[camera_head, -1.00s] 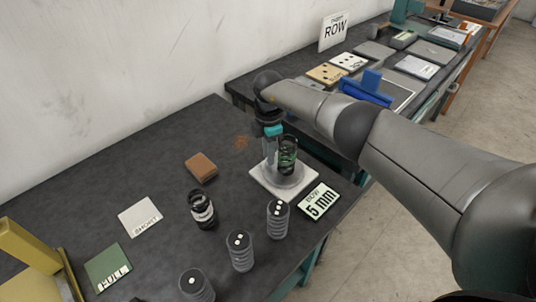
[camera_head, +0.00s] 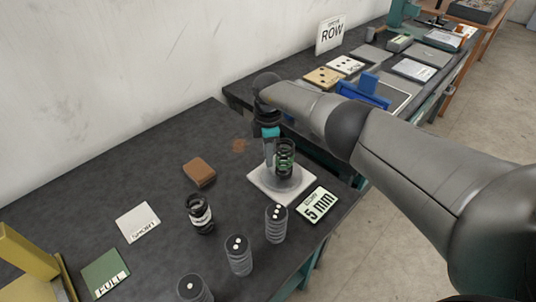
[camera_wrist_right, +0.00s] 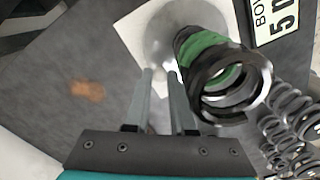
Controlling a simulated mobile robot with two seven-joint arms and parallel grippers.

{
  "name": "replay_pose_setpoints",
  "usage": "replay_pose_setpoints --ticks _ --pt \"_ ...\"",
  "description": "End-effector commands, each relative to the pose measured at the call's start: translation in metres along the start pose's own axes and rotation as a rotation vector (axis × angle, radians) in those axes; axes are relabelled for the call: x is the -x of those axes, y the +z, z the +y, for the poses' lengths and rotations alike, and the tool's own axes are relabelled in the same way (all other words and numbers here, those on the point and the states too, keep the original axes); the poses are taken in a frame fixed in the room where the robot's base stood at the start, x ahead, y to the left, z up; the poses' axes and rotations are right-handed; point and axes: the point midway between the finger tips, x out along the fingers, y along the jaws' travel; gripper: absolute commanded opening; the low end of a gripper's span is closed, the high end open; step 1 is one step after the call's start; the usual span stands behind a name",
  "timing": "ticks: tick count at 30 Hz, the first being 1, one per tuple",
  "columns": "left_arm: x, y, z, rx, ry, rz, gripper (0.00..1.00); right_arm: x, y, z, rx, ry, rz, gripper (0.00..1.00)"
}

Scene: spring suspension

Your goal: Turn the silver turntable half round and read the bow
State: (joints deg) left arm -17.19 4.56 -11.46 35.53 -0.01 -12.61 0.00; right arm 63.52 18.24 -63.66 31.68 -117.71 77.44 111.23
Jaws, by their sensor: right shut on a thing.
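The silver turntable (camera_head: 285,187) sits on a white square plate (camera_head: 270,194) near the right edge of the dark bench. A black spring with a green band (camera_head: 284,158) stands on it, and shows large in the right wrist view (camera_wrist_right: 210,60). My right gripper (camera_head: 268,163) points down at the turntable, beside the spring. Its fingers (camera_wrist_right: 160,76) are shut on a small part at the turntable, mostly hidden between the tips. The "BOW 5 mm" card (camera_head: 318,204) lies to the right of the plate. My left gripper is not in view.
Several grey springs with white dots (camera_head: 238,255) stand in front. A black spring with a white label (camera_head: 200,213) and a brown block (camera_head: 199,172) are left of the turntable. "SHORT" (camera_head: 138,222) and "FULL" (camera_head: 106,273) cards lie further left. A second bench (camera_head: 232,92) stands behind.

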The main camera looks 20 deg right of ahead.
Motion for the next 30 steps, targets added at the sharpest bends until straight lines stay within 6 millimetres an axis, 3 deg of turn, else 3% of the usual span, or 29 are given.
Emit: replay_pose_setpoints --ticks 5,6,14,23,30 --pt "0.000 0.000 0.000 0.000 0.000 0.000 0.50 0.001 0.000 0.001 0.000 0.004 -0.001 0.00" --pt "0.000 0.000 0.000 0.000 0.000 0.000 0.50 0.001 0.000 0.001 0.001 0.004 -0.001 0.25" --pt "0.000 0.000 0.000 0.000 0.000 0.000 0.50 0.001 0.000 0.001 0.001 0.002 0.000 0.53" --pt "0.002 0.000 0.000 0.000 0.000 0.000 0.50 0.004 0.000 0.000 0.001 0.001 0.000 0.53" --pt "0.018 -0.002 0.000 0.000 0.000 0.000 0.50 0.038 0.001 0.001 0.002 0.004 -0.001 0.53"
